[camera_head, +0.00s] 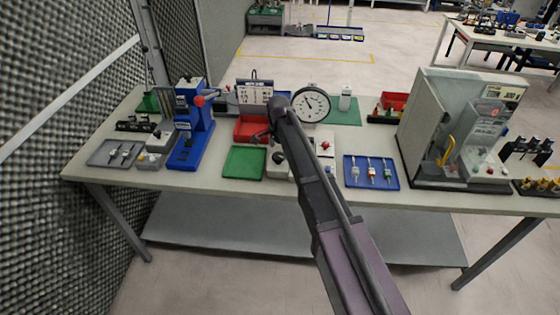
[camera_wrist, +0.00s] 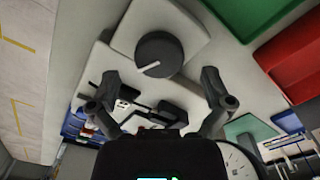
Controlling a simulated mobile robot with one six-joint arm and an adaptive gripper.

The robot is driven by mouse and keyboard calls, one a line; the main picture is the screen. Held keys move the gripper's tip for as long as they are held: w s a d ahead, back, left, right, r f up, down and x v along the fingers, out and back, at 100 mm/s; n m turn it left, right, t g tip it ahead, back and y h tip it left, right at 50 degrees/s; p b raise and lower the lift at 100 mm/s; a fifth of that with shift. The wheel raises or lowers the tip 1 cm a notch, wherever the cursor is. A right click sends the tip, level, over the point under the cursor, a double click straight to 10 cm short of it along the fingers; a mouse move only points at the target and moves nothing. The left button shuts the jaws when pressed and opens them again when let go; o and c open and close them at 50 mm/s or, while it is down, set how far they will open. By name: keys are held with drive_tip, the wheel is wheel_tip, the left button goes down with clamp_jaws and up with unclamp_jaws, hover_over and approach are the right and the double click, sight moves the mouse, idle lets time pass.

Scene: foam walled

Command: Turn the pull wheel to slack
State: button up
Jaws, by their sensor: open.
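A dark round wheel with a white pointer line (camera_wrist: 160,54), which looks like the pull wheel, sits on a light grey housing (camera_wrist: 193,22) in the wrist view. In the head view it is a small dark knob (camera_head: 278,157) beside my arm, partly crowded by it. The pointer line runs from the wheel's middle toward its lower left. My gripper (camera_wrist: 160,78) is open, with its fingers apart to the left and right below the wheel in the picture. Nothing is between the fingertips, and no contact with the wheel shows. In the head view my arm hides most of the gripper.
A round dial gauge (camera_head: 311,104) stands behind my arm. A green tray (camera_head: 244,162), a red bin (camera_head: 251,129) and a blue press (camera_head: 190,130) are to the left. A blue tray (camera_head: 371,181) and a large grey machine (camera_head: 440,130) are to the right. A foam wall (camera_head: 50,180) borders the left.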

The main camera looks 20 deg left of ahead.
drive_tip(key=shift+f+b, duration=0.95)
drive_tip(key=shift+f, duration=0.3)
drive_tip(key=c, duration=1.1)
drive_tip(key=shift+c, duration=0.2)
